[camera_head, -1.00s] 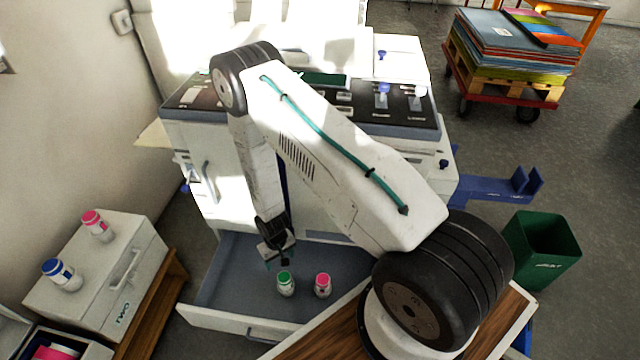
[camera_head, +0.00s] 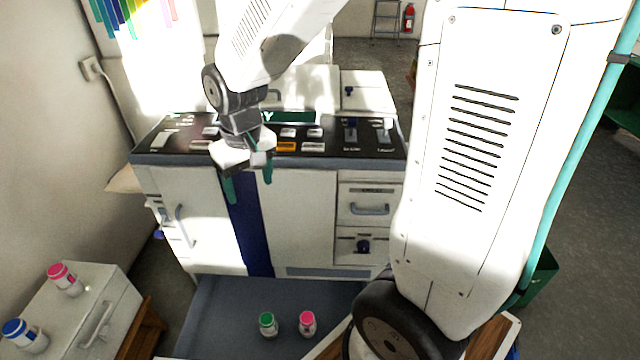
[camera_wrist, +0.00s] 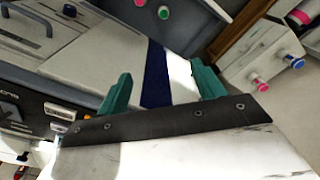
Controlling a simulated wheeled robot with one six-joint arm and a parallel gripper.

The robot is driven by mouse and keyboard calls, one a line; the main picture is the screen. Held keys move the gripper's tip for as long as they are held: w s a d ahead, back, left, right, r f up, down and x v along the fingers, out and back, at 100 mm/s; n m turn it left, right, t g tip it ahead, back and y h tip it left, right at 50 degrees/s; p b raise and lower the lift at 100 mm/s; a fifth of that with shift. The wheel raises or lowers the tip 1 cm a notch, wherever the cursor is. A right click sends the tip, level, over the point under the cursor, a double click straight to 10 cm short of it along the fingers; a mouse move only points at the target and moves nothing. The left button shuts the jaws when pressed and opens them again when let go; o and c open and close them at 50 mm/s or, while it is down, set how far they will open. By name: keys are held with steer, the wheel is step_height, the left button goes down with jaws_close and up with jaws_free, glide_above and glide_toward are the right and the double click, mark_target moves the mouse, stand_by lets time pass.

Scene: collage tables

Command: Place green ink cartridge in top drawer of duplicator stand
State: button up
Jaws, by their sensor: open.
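The green ink cartridge (camera_head: 268,324), a small white bottle with a green cap, stands upright inside the open top drawer (camera_head: 225,300) of the duplicator stand. It also shows at the top of the wrist view (camera_wrist: 163,12). A pink-capped cartridge (camera_head: 307,323) stands to its right in the same drawer, apart from it. My gripper (camera_head: 248,188) is open and empty, with teal fingers spread. It is raised in front of the duplicator's cabinet (camera_head: 300,215), well above the drawer and both cartridges. The drawer's front is cut off by the picture's lower edge.
At left, a pink-capped cartridge (camera_head: 65,279) and a blue-capped cartridge (camera_head: 25,335) stand on a white cabinet (camera_head: 108,290). The duplicator's control panel (camera_head: 330,136) lies just behind my gripper. A green bin (camera_head: 540,275) is partly hidden behind my arm.

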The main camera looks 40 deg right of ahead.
steer(key=s+r, duration=0.5)
steer(key=s, duration=0.5)
steer(key=s+r, duration=0.5)
steer(key=s, duration=0.5)
steer(key=shift+d+r, duration=0.35)
steer(key=shift+d, duration=0.1)
